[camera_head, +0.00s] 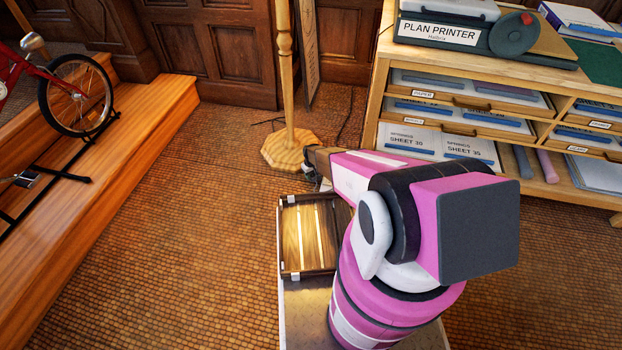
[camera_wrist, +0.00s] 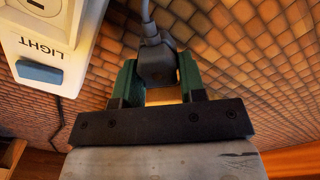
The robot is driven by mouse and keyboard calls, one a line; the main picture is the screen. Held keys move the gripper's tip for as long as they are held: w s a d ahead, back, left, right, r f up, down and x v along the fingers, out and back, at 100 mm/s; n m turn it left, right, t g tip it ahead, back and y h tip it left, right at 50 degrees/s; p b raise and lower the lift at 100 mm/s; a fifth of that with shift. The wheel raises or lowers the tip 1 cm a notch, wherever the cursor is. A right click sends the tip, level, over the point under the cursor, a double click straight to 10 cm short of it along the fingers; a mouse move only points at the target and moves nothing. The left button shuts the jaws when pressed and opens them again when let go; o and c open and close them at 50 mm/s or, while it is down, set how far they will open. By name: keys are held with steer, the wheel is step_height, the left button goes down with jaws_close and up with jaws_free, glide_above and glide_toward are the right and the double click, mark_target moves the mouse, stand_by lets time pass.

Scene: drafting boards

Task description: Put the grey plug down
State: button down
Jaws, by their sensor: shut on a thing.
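My gripper (camera_wrist: 158,84) has dark green fingers and is shut on the grey plug (camera_wrist: 156,64), which has a grey cord (camera_wrist: 149,20) running from its far end. The plug sits between both fingers and is held above the brown tiled floor. In the head view my gripper (camera_head: 311,165) is small and partly hidden by my own arm, near the foot of the wooden post; the plug cannot be made out clearly there.
A white panel (camera_wrist: 37,45) marked LIGHT, with a socket and a blue switch, is close on the left of the wrist view. The wooden post (camera_head: 287,80) stands on an eight-sided base. A drawer cabinet (camera_head: 372,115) is at right, a wooden platform (camera_head: 150,115) at left. A slatted tray (camera_head: 291,262) lies before my arm.

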steer(key=shift+f, duration=1.35)
steer(key=c, duration=0.7)
jaws_free()
steer(key=shift+f, duration=0.15)
step_height(320, 180, up, 12)
steer(key=shift+s+r, duration=0.1)
steer(key=shift+r, duration=0.1)
steer(key=s+d+r+m, duration=0.1)
steer(key=s+d+r, duration=0.2)
steer(key=s+r, duration=0.5)
steer(key=s+d+r+m, duration=0.2)
steer(key=s+r, duration=0.6)
steer(key=r, duration=1.2)
steer(key=s+d+r+m, duration=0.2)
steer(key=s+d+r, duration=0.2)
steer(key=s+r, duration=0.5)
step_height(320, 180, up, 5)
steer(key=shift+d, duration=0.25)
